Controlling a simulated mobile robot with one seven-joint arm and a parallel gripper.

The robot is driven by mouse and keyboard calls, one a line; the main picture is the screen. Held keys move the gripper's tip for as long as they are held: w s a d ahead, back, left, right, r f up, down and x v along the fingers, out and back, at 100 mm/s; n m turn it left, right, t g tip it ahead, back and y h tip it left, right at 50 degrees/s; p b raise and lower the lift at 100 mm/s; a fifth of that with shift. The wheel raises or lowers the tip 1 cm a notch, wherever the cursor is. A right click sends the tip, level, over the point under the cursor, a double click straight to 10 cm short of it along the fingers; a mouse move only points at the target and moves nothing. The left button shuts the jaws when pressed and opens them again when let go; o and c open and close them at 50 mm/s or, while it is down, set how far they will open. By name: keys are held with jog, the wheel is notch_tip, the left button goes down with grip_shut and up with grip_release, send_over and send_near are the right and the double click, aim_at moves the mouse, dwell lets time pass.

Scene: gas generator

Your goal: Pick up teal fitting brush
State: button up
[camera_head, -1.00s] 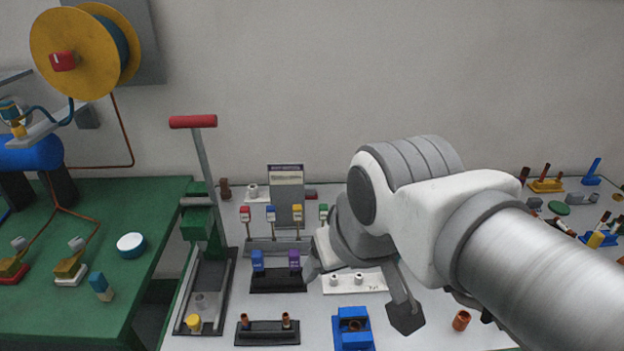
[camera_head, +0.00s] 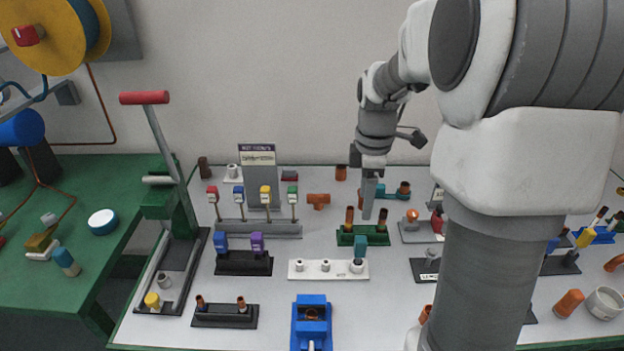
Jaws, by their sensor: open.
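My gripper (camera_head: 369,204) is open and points down behind and above the brush, over a green rack, apart from the teal piece. One finger shows clearly; the other is hard to make out.
A green rack (camera_head: 352,236) with copper pieces stands behind the white rack. A black rack (camera_head: 244,268) with blue and purple pieces is to the left. A blue fixture (camera_head: 311,325) stands in front. My arm hides part of the right side.

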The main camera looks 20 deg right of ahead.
aim_at(361, 252)
jog(key=shift+n, duration=0.4)
jog(key=f, duration=0.6)
jog(key=f+b, duration=0.1)
jog(key=f, duration=0.5)
jog(key=d+f+b, duration=0.1)
jog(key=f, duration=0.5)
jog(key=shift+w+f, duration=0.3)
jog(key=shift+c, duration=0.3)
grip_shut()
jog(key=shift+r, duration=0.1)
